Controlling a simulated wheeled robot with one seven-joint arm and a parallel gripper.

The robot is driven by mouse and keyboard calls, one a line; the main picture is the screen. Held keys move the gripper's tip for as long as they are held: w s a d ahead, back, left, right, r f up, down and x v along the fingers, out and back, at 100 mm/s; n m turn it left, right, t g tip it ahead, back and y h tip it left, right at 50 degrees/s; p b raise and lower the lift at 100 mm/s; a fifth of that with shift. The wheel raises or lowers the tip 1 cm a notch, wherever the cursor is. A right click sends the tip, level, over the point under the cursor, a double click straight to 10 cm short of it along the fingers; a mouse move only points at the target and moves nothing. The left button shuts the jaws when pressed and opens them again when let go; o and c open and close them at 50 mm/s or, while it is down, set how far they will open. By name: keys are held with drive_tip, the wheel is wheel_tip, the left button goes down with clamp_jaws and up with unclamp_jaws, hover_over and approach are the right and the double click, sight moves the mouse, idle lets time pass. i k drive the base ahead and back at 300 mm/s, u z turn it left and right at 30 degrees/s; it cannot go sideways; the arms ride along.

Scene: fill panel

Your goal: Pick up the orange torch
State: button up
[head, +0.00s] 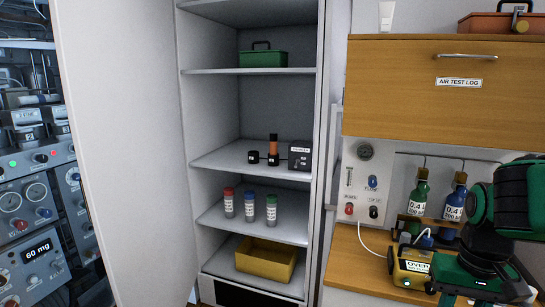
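A small orange-and-black upright object that looks like the orange torch (274,144) stands on the middle shelf (228,161) of the open cabinet. Its upper part is orange and its lower part is dark. Small black pieces sit beside it, and a dark box (300,155) with a pale label is to its right. My arm shows at the right edge, and its green and black end, my gripper (466,279), is low over the wooden counter, well away from the torch. Its fingertips cannot be made out.
The cabinet door (125,150) stands open on the left. A green case (263,58) is on the shelf above; several capped tubes (249,207) and a yellow bin (266,261) are below. A yellow device (409,268) and bottles (420,194) crowd the counter near my arm.

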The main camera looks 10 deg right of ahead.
sight(272, 135)
drive_tip(key=k, duration=1)
drive_tip(key=u, duration=0.6)
drive_tip(key=i, duration=2.35)
drive_tip(key=z, duration=0.5)
